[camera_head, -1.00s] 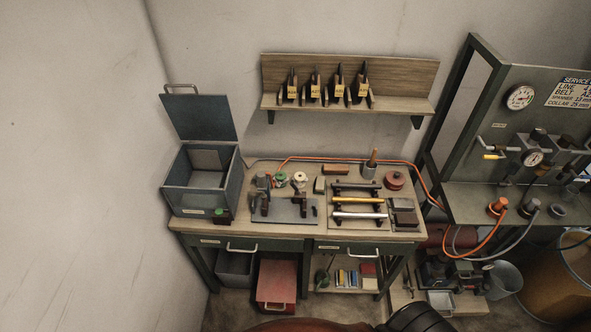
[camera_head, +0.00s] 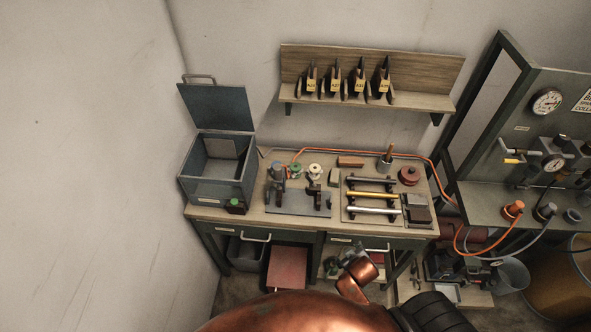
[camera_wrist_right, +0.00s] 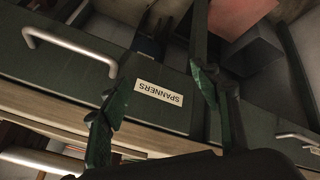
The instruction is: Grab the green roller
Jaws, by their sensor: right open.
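A small green roll (camera_head: 295,171) lies near the back of the workbench, beside a pale roll (camera_head: 315,171). A dark block with a green top (camera_head: 235,204) stands at the bench's front left. Which of these is the green roller is hard to tell at this size. My right gripper (camera_head: 342,264) is in front of the bench, below its top and away from both. In the right wrist view my right gripper (camera_wrist_right: 160,82) has its fingers apart and empty, facing the drawer fronts with a SPANNERS label (camera_wrist_right: 159,93). My left gripper is out of view.
On the workbench (camera_head: 255,216) a grey fixture (camera_head: 298,202) and a rack of metal rollers (camera_head: 373,195) stand in the middle. An open-lidded metal box (camera_head: 217,172) is at the left. A red spool (camera_head: 409,175) sits at the back right. Drawer handles (camera_head: 256,239) stick out in front.

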